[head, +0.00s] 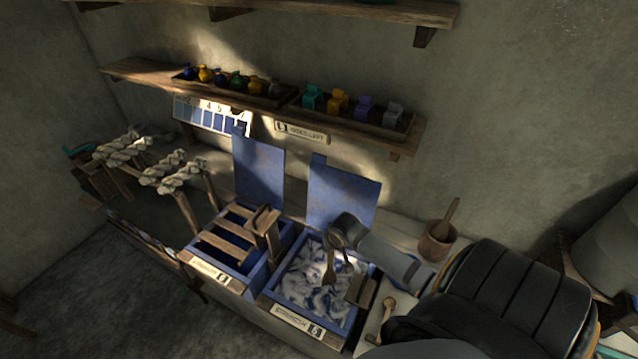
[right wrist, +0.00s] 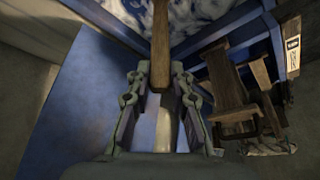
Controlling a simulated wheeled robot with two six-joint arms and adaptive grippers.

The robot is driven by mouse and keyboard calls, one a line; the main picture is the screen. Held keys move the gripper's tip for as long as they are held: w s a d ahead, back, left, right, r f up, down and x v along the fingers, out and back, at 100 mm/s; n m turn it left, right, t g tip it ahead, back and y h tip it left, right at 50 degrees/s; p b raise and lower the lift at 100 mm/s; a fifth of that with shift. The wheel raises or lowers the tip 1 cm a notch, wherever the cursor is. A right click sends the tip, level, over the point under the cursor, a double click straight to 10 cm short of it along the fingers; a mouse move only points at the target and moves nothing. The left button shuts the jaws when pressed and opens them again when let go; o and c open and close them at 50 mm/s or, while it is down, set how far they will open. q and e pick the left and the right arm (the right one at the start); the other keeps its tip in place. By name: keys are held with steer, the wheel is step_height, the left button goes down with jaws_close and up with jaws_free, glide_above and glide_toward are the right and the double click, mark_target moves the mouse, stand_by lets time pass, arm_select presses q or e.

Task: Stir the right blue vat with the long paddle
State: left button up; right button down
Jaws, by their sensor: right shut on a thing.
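The right blue vat (head: 268,287) stands open in the head view, filled with foamy white and blue liquid (head: 300,284). Its rim also shows in the right wrist view (right wrist: 215,28). My right gripper (head: 340,237) is above the back part of this vat, shut on the wooden handle of the long paddle. The paddle (head: 329,272) points down from the gripper, with its lower end at the liquid; how deep it reaches I cannot tell. In the right wrist view the handle (right wrist: 160,42) lies between the fingers (right wrist: 161,75). My left gripper is not in view.
The left vat (head: 247,268) has wooden bars across it. Raised blue lids (head: 343,194) stand behind both vats. A wooden block (head: 361,291) sits at the right vat's right edge. A mortar (head: 437,241) and a spoon (head: 388,307) are to the right. Yarn skeins (head: 182,177) hang left.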

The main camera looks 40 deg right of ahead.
steer(key=shift+s+d, duration=0.15)
steer(key=shift+d, duration=0.15)
steer(key=shift+w+a+b, duration=0.75)
steer(key=shift+w+a, duration=1.35)
steer(key=shift+w, duration=2.65)
steer(key=s+a+p, duration=0.2)
steer(key=s, duration=0.5)
steer(key=d, duration=0.2)
steer(key=s+d, duration=0.1)
steer(key=d, duration=0.1)
steer(key=s+d, duration=0.1)
steer(key=d, duration=0.1)
steer(key=shift+s+d, duration=0.1)
steer(key=shift+s, duration=0.15)
steer(key=shift+w, duration=0.1)
